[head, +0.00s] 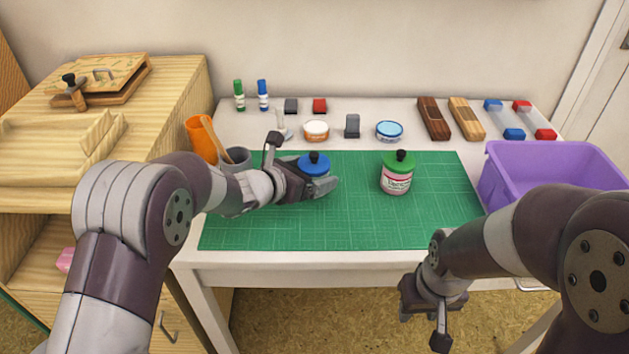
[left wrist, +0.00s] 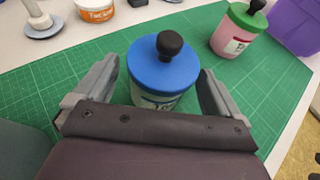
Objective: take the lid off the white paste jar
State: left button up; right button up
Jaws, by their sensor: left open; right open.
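A jar with a blue lid (head: 314,166) and a black knob stands upright on the green cutting mat; its pale labelled body (left wrist: 158,101) shows partly in the left wrist view. A second jar (head: 396,180) has a green lid, a black knob and pinkish contents, and stands to the right; it also shows in the left wrist view (left wrist: 236,28). My left gripper (head: 316,184) is open, with one finger on each side of the blue-lidded jar and visible gaps to it. The lid is seated on the jar. My right gripper (head: 424,322) is open and empty, low in front of the table.
The green mat (head: 300,230) is clear in front of the jars. A purple bin (head: 545,180) stands at the right. An orange cup (head: 200,138) and a grey cup (head: 236,160) stand left, close to my left arm. Small pots, bottles and blocks line the back.

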aim_at(313, 157)
pick_arm(q)
jog(key=shift+x, duration=1.05)
jog(key=shift+s+r, duration=0.1)
jog(key=c, duration=1.2)
jog(key=shift+r, duration=0.1)
jog(key=shift+r, duration=0.3)
jog(key=r, duration=0.2)
jog(key=r+p, duration=0.1)
jog(key=r, duration=0.1)
jog(key=shift+s, duration=0.3)
jog(key=s+d+r, duration=0.1)
jog(key=s+r, duration=0.1)
jog(key=s, duration=0.1)
jog(key=s+d+r, duration=0.1)
jog(key=s+r, duration=0.1)
jog(key=s, duration=0.2)
jog(key=s+r, duration=0.2)
jog(key=s, duration=0.1)
jog(key=shift+s+d+r, duration=0.1)
jog(key=shift+s+d, duration=0.25)
jog(key=shift+d, duration=0.05)
